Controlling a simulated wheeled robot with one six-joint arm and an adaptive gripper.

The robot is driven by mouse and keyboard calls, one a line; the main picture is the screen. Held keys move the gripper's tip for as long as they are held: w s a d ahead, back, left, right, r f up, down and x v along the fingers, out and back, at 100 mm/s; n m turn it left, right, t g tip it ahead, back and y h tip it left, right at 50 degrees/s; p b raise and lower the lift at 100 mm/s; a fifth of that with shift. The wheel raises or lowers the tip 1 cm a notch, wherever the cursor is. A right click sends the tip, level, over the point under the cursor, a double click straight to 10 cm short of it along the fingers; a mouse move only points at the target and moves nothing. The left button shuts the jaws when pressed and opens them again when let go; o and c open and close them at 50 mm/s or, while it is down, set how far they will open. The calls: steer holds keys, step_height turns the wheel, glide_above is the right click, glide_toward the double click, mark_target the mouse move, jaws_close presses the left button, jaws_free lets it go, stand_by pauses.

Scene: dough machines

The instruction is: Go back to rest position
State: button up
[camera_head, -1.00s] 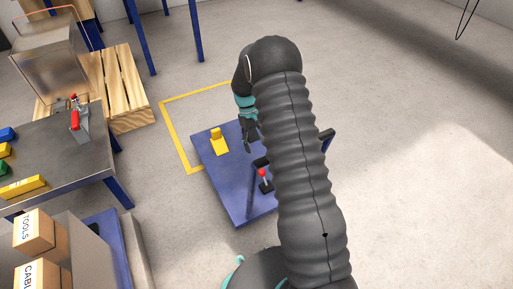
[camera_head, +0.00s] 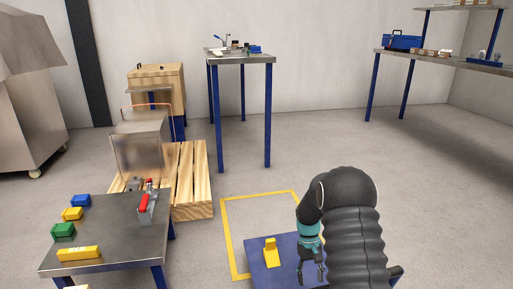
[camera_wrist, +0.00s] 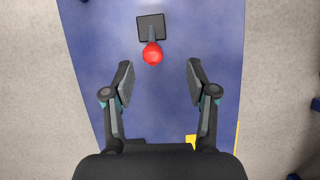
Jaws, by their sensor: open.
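My gripper (camera_wrist: 158,84) is open and empty in the wrist view, its two fingers apart above a blue platform. In the head view my gripper (camera_head: 313,272) hangs at the end of my dark ribbed arm, over the blue platform (camera_head: 261,279). A red-knobbed lever (camera_wrist: 152,53) on a dark square base stands on the platform, beyond the fingertips in the wrist view; my arm hides it in the head view. A yellow block (camera_head: 271,252) sits on the platform, left of my gripper. A bit of yellow (camera_wrist: 191,141) shows below the right finger in the wrist view.
A metal table (camera_head: 115,233) at the left bears coloured bins and a red-handled clamp (camera_head: 146,201). Behind it, a metal box (camera_head: 139,146) stands on a wooden pallet (camera_head: 190,180). A tall table (camera_head: 242,60) stands at the back. Floor to the right is open.

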steer(key=s+a+r+t+p, duration=0.1)
steer(key=s+r+t+p, duration=0.1)
steer(key=s+r, duration=0.7)
steer(key=s+a+r+m+t+p, duration=0.1)
steer(key=s+r+t, duration=0.4)
steer(key=s+r, duration=0.5)
steer(key=s+a+r+t+p, duration=0.2)
steer(key=s+r, duration=0.7)
steer(key=r, duration=1.2)
steer(key=shift+s+t+y+p, duration=0.3)
steer(key=shift+s+t+p, duration=0.1)
steer(key=shift+t+p, duration=0.4)
